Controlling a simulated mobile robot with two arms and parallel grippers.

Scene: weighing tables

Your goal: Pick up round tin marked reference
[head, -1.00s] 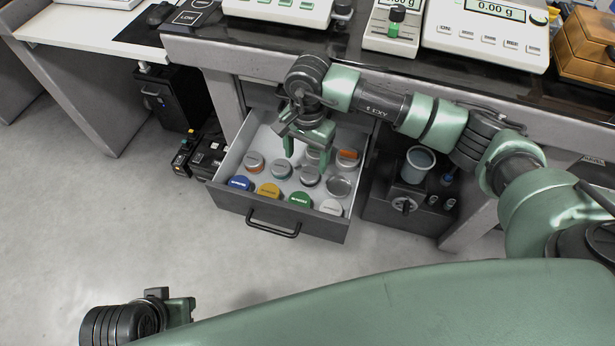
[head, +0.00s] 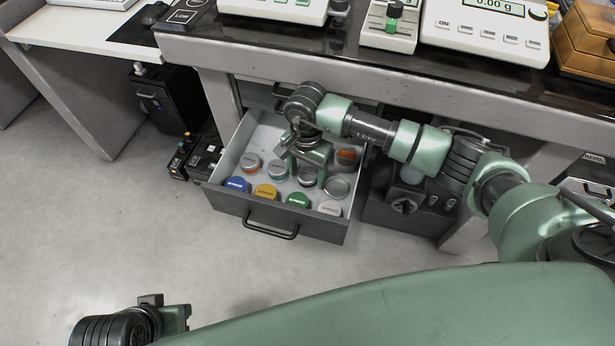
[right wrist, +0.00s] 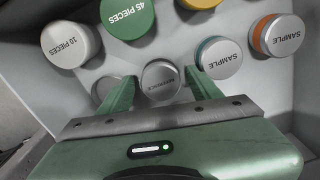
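The round tin marked REFERENCE (right wrist: 161,80) is silver-grey and lies in the open drawer. In the right wrist view it sits between the fingertips of my right gripper (right wrist: 160,88); the fingers are apart, with a gap visible beside the tin. In the head view this tin (head: 307,180) is partly hidden by my right gripper (head: 308,174), which reaches down into the drawer. My left gripper (head: 178,318) is at the lower left, away from the drawer, and its opening is not clear.
The tabletop with scales (head: 480,30) overhangs behind.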

